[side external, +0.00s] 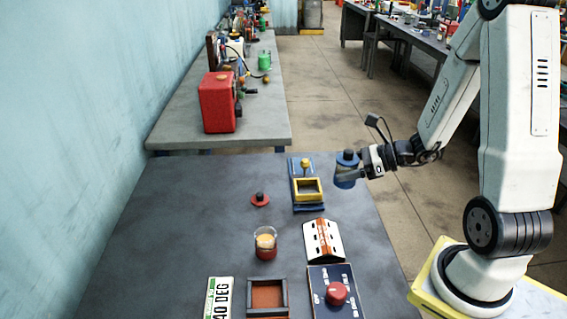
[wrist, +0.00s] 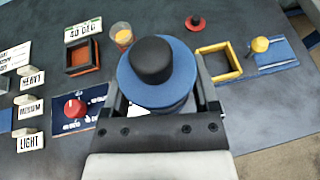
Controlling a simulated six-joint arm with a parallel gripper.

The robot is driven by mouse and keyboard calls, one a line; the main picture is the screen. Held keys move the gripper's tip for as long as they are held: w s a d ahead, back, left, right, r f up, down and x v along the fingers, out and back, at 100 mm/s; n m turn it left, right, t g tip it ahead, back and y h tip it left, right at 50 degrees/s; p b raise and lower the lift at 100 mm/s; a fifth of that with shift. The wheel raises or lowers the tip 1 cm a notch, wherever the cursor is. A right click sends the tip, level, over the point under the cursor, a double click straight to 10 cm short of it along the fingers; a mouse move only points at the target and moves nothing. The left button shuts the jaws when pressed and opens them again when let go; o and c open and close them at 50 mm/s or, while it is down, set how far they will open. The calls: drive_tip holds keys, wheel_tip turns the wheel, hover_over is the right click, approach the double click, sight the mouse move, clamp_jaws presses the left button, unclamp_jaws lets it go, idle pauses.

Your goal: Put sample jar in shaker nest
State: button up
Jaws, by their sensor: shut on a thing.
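My gripper (side external: 358,172) is shut on a blue jar with a black cap (side external: 346,158), taken as the sample jar. It is held upright above the table's right edge, and its blue lid fills the middle of the wrist view (wrist: 140,88). The blue base with a yellow square frame (side external: 309,197) and a yellow knob, probably the shaker nest, is just left of the jar in the side view. Its frame looks empty, and it also shows at upper right in the wrist view (wrist: 237,60). The jar is apart from it. The jar's lower part is hidden in the wrist view.
The left side is clear.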

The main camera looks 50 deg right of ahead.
drive_tip(key=shift+s+d+r, duration=0.1)
drive_tip(key=shift+d, duration=0.2)
drive_tip(key=w+d+f, duration=0.2)
drive_tip(key=w+f, duration=0.2)
drive_tip(key=w, duration=0.5)
hover_over(307, 192)
drive_tip(key=shift+s+f, duration=0.15)
drive_tip(key=shift+f, duration=1.2)
drive_tip(key=shift+s+f, duration=0.1)
drive_tip(key=shift+f, duration=1.2)
drive_tip(key=shift+f, duration=0.1)
drive_tip(key=shift+w+f, duration=0.15)
drive_tip(key=shift+w, duration=0.05)
drive_tip(key=shift+f, duration=1.6)
drive_tip(key=shift+f, duration=0.15)
